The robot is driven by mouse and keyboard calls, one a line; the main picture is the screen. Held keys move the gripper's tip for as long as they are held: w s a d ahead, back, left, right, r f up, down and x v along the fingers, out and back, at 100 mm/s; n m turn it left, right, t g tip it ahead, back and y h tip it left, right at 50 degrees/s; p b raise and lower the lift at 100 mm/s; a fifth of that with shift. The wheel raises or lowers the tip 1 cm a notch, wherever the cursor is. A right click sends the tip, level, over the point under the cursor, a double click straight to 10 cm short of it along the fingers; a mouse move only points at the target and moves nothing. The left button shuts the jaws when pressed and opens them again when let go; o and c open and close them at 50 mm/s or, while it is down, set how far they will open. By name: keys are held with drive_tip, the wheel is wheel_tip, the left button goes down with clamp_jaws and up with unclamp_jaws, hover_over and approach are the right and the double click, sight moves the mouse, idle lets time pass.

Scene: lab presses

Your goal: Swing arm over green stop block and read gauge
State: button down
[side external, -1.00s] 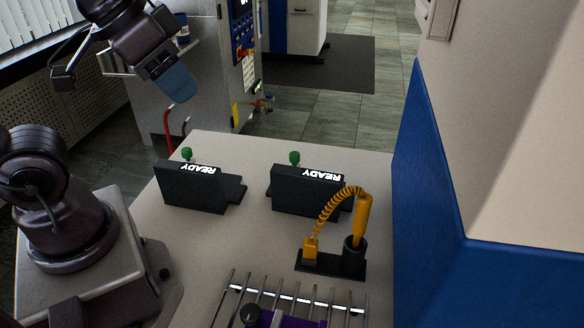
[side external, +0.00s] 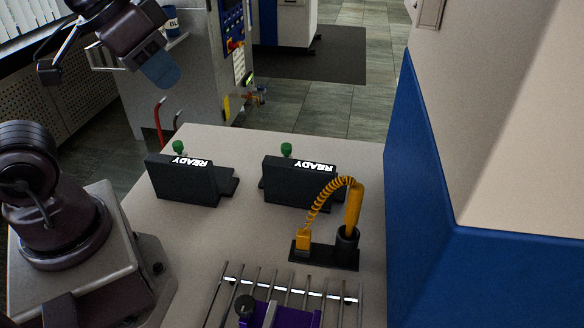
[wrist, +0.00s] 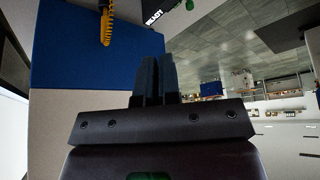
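Two black upright units marked READY stand on the pale bench, the left unit (side external: 182,182) and the right unit (side external: 297,185). A green knob (side external: 178,147) shows behind the left one and another green knob (side external: 286,149) behind the right one. I cannot make out a green stop block or a gauge face. My gripper (side external: 160,72) hangs at the upper left, away from the bench units. In the wrist view its two dark blue fingers (wrist: 156,80) stand almost together with nothing visible between them; it looks shut.
A yellow probe (side external: 353,206) with a coiled cord stands in a black holder (side external: 327,254). A metal rod rack (side external: 333,295) with a purple block (side external: 288,318) and black knob (side external: 243,306) lies at the front. A blue and beige wall (side external: 430,190) bounds the right.

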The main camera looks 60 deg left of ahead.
drive_tip(key=w+a+f+n+g, duration=0.2)
drive_tip(key=w+a+f+g, duration=0.35)
drive_tip(key=a+f, duration=0.55)
drive_tip(key=w+a+f+m+t+h, duration=0.1)
drive_tip(key=w+f+m+t, duration=0.3)
drive_tip(key=w, duration=0.5)
drive_tip(key=f+m, duration=0.1)
drive_tip(key=m, duration=0.1)
drive_tip(key=shift+a+f+m+h, duration=0.15)
drive_tip(key=shift+a+m+h, duration=0.15)
drive_tip(key=shift+h, duration=0.1)
drive_tip(key=x, duration=0.3)
drive_tip(key=w+x, duration=0.1)
drive_tip(key=x, duration=0.3)
drive_tip(key=w+x, duration=0.1)
drive_tip(key=x, duration=0.3)
drive_tip(key=shift+d+r, duration=0.3)
drive_tip(key=shift+d, duration=0.05)
drive_tip(key=shift+w+d, duration=0.25)
drive_tip(key=shift+w, duration=0.45)
